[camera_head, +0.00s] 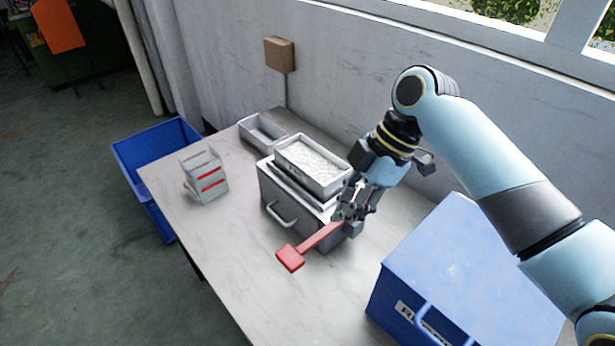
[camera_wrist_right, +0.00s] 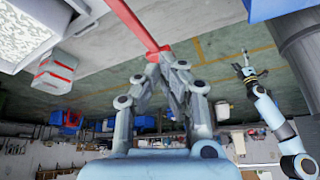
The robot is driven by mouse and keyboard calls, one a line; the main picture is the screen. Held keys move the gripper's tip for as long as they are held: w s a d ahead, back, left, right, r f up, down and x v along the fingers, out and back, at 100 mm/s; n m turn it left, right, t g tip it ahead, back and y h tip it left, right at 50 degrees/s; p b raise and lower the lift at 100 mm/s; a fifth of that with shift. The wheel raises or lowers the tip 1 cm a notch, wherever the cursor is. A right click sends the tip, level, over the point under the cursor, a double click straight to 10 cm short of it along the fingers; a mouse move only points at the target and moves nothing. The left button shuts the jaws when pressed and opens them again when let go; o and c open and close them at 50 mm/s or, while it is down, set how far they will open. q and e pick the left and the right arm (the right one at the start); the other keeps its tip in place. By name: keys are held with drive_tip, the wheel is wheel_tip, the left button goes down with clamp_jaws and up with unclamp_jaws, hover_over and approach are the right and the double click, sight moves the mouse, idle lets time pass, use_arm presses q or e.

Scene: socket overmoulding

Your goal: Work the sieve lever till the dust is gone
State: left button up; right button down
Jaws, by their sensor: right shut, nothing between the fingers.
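The sieve (camera_head: 312,165) is a grey-rimmed tray of pale grains on top of a grey metal box (camera_head: 290,212) with a drawer handle. Pale grains also show in the right wrist view (camera_wrist_right: 32,28). The red lever (camera_head: 318,239) sticks out from the box's front right, ending in a flat red paddle. It also crosses the top of the wrist view (camera_wrist_right: 135,22). My right gripper (camera_head: 343,214) is shut and empty, its fingertips right at the lever; I cannot tell whether they touch it. My left gripper (camera_wrist_right: 246,72) shows small and far off in the wrist view, its jaws unclear.
A white rack with red stripes (camera_head: 205,175) stands at the table's left edge. An empty grey tray (camera_head: 262,131) lies behind the box. A large blue case (camera_head: 470,270) fills the table's right side. A blue bin (camera_head: 150,150) stands beyond the left edge. The front left tabletop is clear.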

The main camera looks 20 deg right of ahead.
drive_tip(key=a+m+p, duration=0.1)
drive_tip(key=m+p, duration=0.1)
drive_tip(key=m, duration=1)
drive_tip(key=a+m+p, duration=0.2)
drive_tip(key=m+p, duration=0.1)
drive_tip(key=m, duration=0.9)
drive_tip(key=a+f+m+p, duration=0.1)
drive_tip(key=a+m+p, duration=0.1)
drive_tip(key=m, duration=1)
drive_tip(key=shift+w+a+p, duration=0.15)
drive_tip(key=shift+w+p, duration=0.1)
drive_tip(key=shift+p, duration=0.5)
